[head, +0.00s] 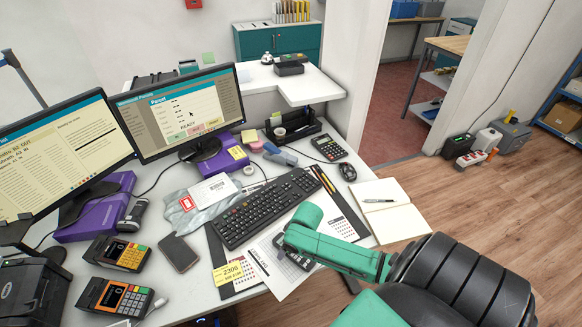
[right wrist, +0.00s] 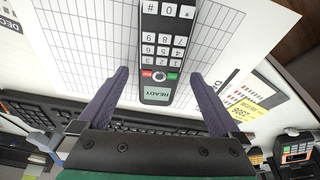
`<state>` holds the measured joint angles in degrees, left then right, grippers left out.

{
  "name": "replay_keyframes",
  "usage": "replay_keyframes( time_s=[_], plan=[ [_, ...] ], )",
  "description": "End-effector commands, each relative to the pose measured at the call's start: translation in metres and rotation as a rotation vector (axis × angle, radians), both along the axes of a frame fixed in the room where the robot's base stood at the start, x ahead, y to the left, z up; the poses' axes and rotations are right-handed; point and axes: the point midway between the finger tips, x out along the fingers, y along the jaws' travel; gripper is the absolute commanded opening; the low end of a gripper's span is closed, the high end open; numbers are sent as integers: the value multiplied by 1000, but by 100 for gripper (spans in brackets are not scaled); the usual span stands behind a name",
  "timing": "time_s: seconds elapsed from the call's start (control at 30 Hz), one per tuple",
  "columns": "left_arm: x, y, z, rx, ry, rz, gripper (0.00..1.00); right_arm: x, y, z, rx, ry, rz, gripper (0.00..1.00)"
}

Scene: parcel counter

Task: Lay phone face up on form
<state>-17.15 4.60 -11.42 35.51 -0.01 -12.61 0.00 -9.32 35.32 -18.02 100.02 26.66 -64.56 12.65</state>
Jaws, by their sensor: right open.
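A dark keypad handset, which looks like the phone (right wrist: 162,62), lies on the white gridded form (right wrist: 85,45) in the right wrist view. Its keys and lit READY screen face up. In the head view the form (head: 279,284) lies in front of the keyboard, and my green right arm hides most of the handset. My right gripper (right wrist: 158,78) is open, with one finger on each side of the handset's screen end and gaps between. My left gripper is not in view.
A black keyboard (head: 266,207) lies behind the form. A yellow-labelled sheet (head: 229,272) adjoins the form.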

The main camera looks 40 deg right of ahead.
Motion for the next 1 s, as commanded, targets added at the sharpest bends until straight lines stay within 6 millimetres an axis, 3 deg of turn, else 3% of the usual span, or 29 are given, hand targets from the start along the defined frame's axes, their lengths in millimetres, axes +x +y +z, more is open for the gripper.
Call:
replay_keyframes(
  time_s=[0.17,0.6,0.73,1.0],
  plan=[
    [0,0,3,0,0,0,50,-3,-1,15,-1,-1,1,100],
    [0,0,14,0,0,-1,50,-33,-5,126,0,-2,2,100],
    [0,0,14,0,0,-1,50,-37,-5,139,0,-1,1,100],
    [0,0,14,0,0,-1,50,-37,-6,141,0,-1,0,100]
  ],
)
